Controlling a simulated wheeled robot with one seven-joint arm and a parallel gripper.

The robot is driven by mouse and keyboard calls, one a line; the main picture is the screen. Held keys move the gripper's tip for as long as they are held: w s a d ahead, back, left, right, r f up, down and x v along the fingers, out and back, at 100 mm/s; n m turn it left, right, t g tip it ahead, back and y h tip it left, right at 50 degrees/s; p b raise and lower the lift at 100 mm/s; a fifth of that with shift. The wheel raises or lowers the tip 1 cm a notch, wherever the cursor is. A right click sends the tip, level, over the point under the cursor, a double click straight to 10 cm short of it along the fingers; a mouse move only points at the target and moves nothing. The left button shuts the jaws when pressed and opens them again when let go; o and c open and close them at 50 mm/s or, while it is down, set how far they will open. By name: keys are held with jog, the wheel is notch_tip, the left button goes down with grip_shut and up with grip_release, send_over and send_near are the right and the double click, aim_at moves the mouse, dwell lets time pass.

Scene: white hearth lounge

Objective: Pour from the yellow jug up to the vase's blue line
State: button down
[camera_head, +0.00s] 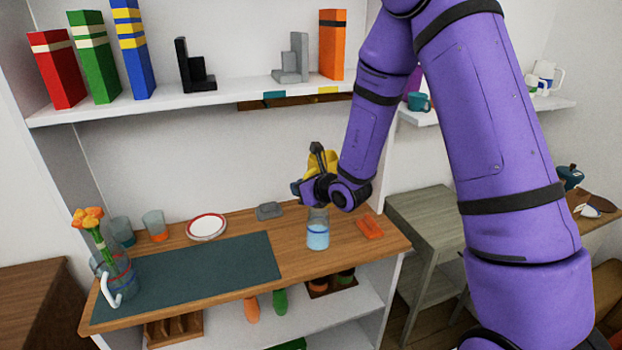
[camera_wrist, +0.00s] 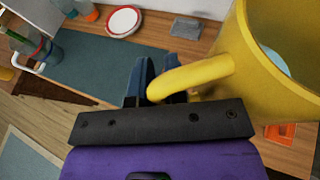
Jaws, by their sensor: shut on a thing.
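The yellow jug (camera_head: 331,163) is held above the right part of the wooden counter, largely hidden behind my gripper (camera_head: 318,186) in the head view. In the wrist view my gripper (camera_wrist: 150,88) is shut on the jug's handle. The jug (camera_wrist: 285,95) fills the right side there, with pale liquid showing inside. A clear glass vessel (camera_head: 318,234) with pale blue liquid stands upright below my gripper; I cannot make out a pour stream. A clear vase (camera_head: 118,277) with orange flowers, a white handle and coloured lines stands at the counter's left end.
A dark mat (camera_head: 200,272) covers much of the counter. Behind it are glass tumblers (camera_head: 155,224), a red-rimmed plate (camera_head: 207,227) and a grey block (camera_head: 270,211). An orange item (camera_head: 370,228) lies right of the glass vessel. A shelf (camera_head: 230,94) with books hangs above.

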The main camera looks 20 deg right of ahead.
jog(key=s+a+f+g+y, duration=0.1)
jog(key=s+a, duration=0.3)
jog(key=a, duration=0.2)
jog(key=shift+s+y, duration=0.25)
jog(key=shift+y, duration=0.15)
dwell(0.5)
jog(key=shift+f, duration=0.25)
jog(key=shift+a+f+m+g, duration=0.1)
jog(key=shift+f+m+g, duration=0.2)
jog(key=shift+f, duration=0.1)
jog(key=shift+f, duration=0.35)
jog(key=shift+f, duration=0.35)
jog(key=shift+f, duration=0.2)
jog(key=shift+s+f, duration=0.1)
jog(key=shift+f, duration=0.75)
